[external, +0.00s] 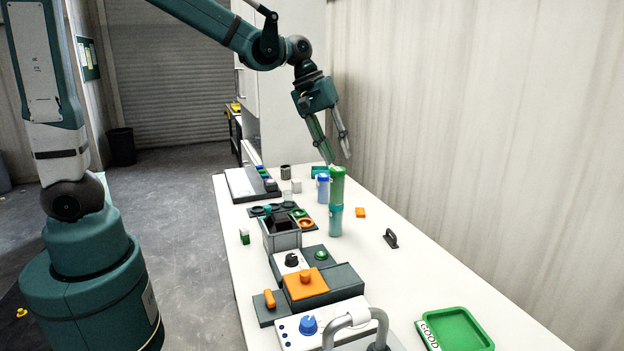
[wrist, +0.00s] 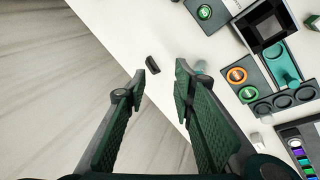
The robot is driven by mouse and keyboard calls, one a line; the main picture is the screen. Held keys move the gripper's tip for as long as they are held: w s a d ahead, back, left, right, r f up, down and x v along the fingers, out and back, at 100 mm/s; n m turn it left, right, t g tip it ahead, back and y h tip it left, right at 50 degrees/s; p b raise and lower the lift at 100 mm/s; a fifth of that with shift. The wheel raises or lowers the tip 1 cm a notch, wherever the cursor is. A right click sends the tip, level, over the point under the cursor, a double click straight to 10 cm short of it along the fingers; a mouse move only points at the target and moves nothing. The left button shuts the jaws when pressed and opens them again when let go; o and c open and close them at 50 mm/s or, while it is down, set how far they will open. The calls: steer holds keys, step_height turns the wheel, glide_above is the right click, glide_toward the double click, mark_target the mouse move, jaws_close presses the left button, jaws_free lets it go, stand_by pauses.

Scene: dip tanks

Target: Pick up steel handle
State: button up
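A small dark grey handle (external: 390,238) with a raised grip bar lies on the white table, right of the middle. It is the likely steel handle, though its material is hard to tell. It also shows in the wrist view (wrist: 153,64), close to the left fingertip in the picture. My gripper (external: 338,160) is high over the far part of the table, well away from the handle. In the wrist view my gripper (wrist: 160,82) has its fingers spread, with nothing between them.
An orange block (external: 360,212) lies nearby. A green tray (external: 460,328) sits at the near right. The table around the handle is clear.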

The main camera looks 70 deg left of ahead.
steer(key=w+f+n+g+h+b, duration=0.1)
steer(key=w+f+n, duration=0.2)
steer(key=w+f, duration=0.8)
steer(key=n+g+h+b, duration=0.1)
steer(key=n, duration=0.2)
glide_toward(391, 231)
steer(key=shift+w+f+n, duration=0.2)
steer(key=shift+f+n, duration=0.2)
steer(key=shift+f, duration=0.4)
steer(key=shift+b+x, duration=0.3)
steer(key=shift+x, duration=0.95)
steer(key=shift+d, duration=0.1)
steer(key=shift+x, duration=2.55)
steer(key=shift+d, duration=0.1)
jaws_close()
